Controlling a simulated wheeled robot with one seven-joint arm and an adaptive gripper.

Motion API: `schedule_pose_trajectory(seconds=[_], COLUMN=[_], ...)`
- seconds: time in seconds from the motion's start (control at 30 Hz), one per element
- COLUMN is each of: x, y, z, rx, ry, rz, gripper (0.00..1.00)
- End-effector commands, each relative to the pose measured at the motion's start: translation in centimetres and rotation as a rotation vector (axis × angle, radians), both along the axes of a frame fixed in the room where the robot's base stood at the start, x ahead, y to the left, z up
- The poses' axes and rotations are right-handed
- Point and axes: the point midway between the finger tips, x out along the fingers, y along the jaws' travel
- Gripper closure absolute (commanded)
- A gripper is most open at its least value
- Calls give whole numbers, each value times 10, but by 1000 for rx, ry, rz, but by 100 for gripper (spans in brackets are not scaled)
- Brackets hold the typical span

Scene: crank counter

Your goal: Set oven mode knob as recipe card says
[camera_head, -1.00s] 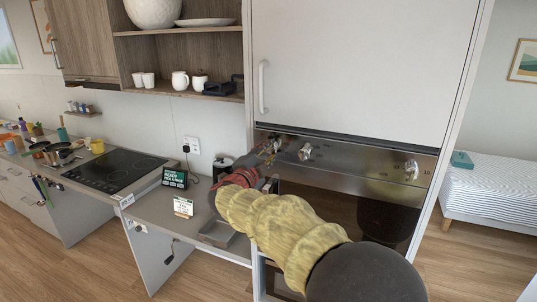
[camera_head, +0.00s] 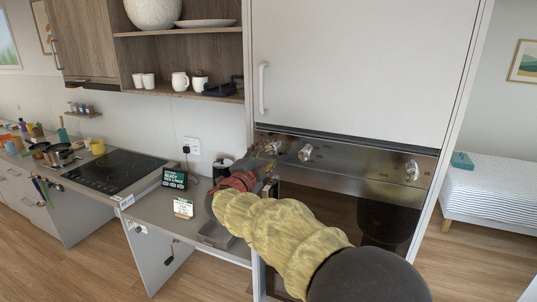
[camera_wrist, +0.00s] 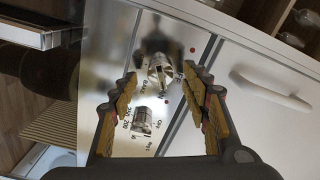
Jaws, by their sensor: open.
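The oven panel (camera_head: 350,160) is a steel strip below the tall white cabinet door. It has a left knob (camera_head: 273,147), a middle knob (camera_head: 305,152) and a right knob (camera_head: 412,170). My gripper (camera_head: 266,158) is at the panel's left end, by the left knob. In the wrist view, my open gripper (camera_wrist: 160,80) has a steel knob (camera_wrist: 160,72) in the gap between its fingertips; contact cannot be told. A second knob (camera_wrist: 142,120) shows nearer the palm. Small print surrounds both. A small white recipe card (camera_head: 183,208) stands on the counter, its text too small to read.
A dark display (camera_head: 174,179) with light text stands behind the card. A dark canister (camera_head: 222,168) is close to my gripper. The white door's handle (camera_head: 263,88) sticks out above the panel; it also shows in the wrist view (camera_wrist: 270,92).

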Motion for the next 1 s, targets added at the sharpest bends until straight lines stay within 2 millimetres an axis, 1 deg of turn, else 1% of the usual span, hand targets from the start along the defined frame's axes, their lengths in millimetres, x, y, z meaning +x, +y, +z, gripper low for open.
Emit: schedule_pose_trajectory(seconds=[0.03, 0.3, 0.5, 0.7, 1.0], x=[-9, -61, -89, -100, -101], y=[4, 22, 32, 35, 35], z=[1, -1, -1, -3, -2], rx=[0, 0, 0, 0, -2], ry=[0, 0, 0, 0, 1], rz=[3, 2, 2, 0, 0], gripper=[53, 53, 53, 53, 53])
